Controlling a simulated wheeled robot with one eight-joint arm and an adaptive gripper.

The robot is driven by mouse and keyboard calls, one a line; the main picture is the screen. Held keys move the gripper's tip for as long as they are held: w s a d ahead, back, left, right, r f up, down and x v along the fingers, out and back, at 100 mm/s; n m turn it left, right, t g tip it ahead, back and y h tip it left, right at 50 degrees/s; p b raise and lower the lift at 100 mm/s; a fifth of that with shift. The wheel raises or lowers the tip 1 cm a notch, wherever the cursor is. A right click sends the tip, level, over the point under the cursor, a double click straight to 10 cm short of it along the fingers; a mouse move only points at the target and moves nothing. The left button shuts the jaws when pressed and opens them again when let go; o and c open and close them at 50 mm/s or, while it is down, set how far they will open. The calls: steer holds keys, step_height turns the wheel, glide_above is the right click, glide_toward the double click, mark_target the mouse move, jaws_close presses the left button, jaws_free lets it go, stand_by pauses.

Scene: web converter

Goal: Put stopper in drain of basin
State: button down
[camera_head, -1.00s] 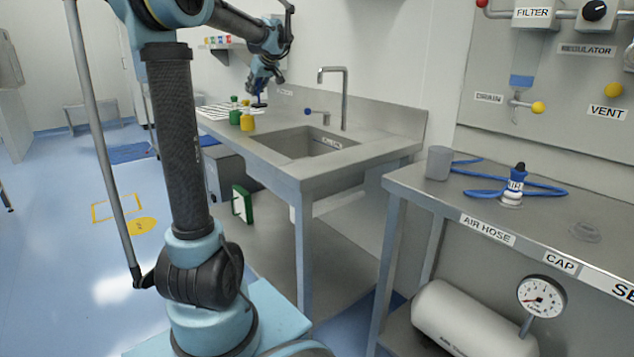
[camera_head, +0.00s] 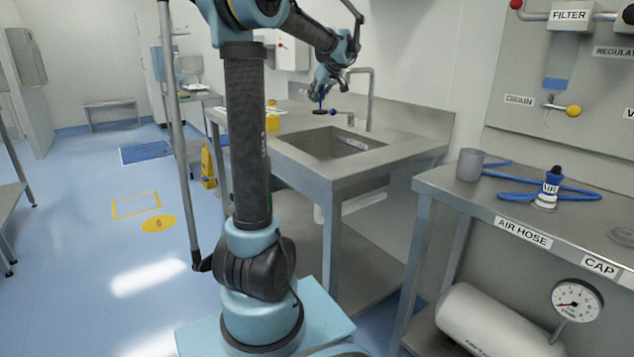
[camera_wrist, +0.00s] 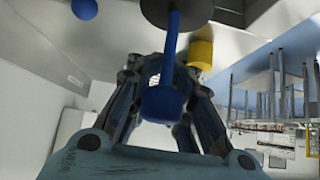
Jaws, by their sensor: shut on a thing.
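The stopper (camera_head: 320,111) has a blue handle and a dark round disc, which points down. My gripper (camera_head: 323,90) is shut on the blue handle, and the stopper hangs over the counter by the far left of the basin (camera_head: 330,143). In the wrist view the stopper's blue stem (camera_wrist: 172,62) runs between the fingers of my gripper (camera_wrist: 160,80), with the dark disc at the top of the picture. The basin is a square sink sunk in the steel counter. Its drain is not visible from here.
A tall faucet (camera_head: 370,98) and a blue-knobbed lever (camera_head: 336,113) stand behind the basin. A separate bench on the right holds a grey cup (camera_head: 470,165) and a blue air hose (camera_head: 520,187).

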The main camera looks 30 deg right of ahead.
steer(key=shift+s+a+f+n+g+y, duration=0.15)
steer(key=shift+s+a+f+n+y, duration=0.65)
steer(key=shift+f, duration=3.2)
steer(key=shift+s+a+f+n+g+y, duration=0.1)
steer(key=shift+s+a+f+n+y, duration=0.65)
steer(key=shift+f, duration=3.25)
steer(key=shift+s+a+f+n+g+y, duration=0.2)
steer(key=shift+s+a+f+n, duration=1)
steer(key=shift+f, duration=2.8)
steer(key=shift+s+a+m, duration=0.1)
steer(key=shift+s+m, duration=0.25)
steer(key=shift+s, duration=0.15)
steer(key=c, duration=1.4)
jaws_free()
steer(key=v, duration=1.2)
